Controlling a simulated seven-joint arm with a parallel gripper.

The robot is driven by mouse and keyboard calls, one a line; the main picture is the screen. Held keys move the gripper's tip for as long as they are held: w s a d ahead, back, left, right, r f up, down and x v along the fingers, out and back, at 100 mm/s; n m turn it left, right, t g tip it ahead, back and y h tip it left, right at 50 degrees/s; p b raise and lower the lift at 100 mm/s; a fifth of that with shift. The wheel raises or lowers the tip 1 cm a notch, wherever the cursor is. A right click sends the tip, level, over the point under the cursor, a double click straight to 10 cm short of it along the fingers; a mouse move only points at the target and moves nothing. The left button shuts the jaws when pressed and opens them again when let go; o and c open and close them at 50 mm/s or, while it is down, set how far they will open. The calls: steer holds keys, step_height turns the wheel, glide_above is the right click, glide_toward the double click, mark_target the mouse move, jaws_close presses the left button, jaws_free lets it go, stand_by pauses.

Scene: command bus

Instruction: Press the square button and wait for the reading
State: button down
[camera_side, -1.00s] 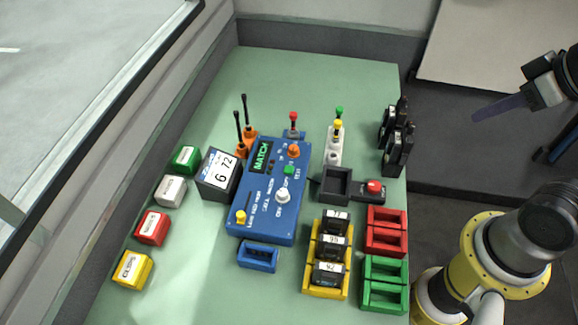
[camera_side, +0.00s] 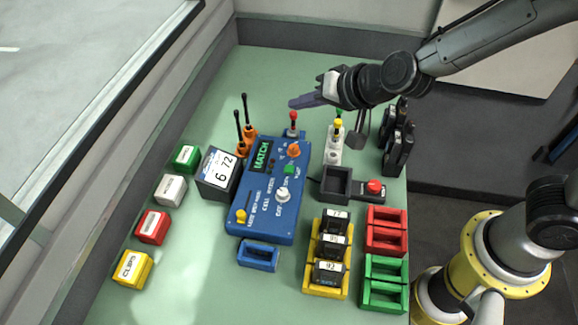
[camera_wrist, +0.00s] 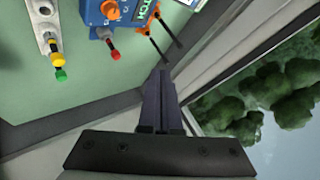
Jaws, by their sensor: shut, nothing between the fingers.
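The blue console (camera_side: 255,222) stands mid-table, with a small green button (camera_side: 289,169) on its upper right part that looks square. Its dark display (camera_side: 262,155) reads MATCH in green. An orange knob (camera_side: 293,150), a white knob (camera_side: 283,195) and a yellow knob (camera_side: 240,216) are also on it. My gripper (camera_side: 296,103) is shut and empty, in the air beyond the console's far end, apart from it. In the wrist view my gripper (camera_wrist: 164,80) points up the picture; the console (camera_wrist: 130,12) is cut off at the top edge, and the green button is not seen there.
A box (camera_side: 219,174) reading 6 72 stands left of the console. Orange-based antennas (camera_side: 242,135) and a red-topped lever (camera_side: 293,118) stand near its far end. A black tray with a red button (camera_side: 374,187) is at right. A yellow rack (camera_side: 326,290) holds dark modules.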

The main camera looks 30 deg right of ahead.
mark_target(293, 172)
steer(key=shift+n+g, duration=0.5)
steer(key=shift+n, duration=0.1)
steer(key=a+f, duration=0.1)
steer(key=s+a+f, duration=0.2)
steer(key=shift+a+f, duration=0.15)
steer(key=shift+f, duration=0.15)
steer(key=shift+f, duration=4.4)
steer(key=shift+f, duration=0.15)
steer(key=shift+f, duration=0.3)
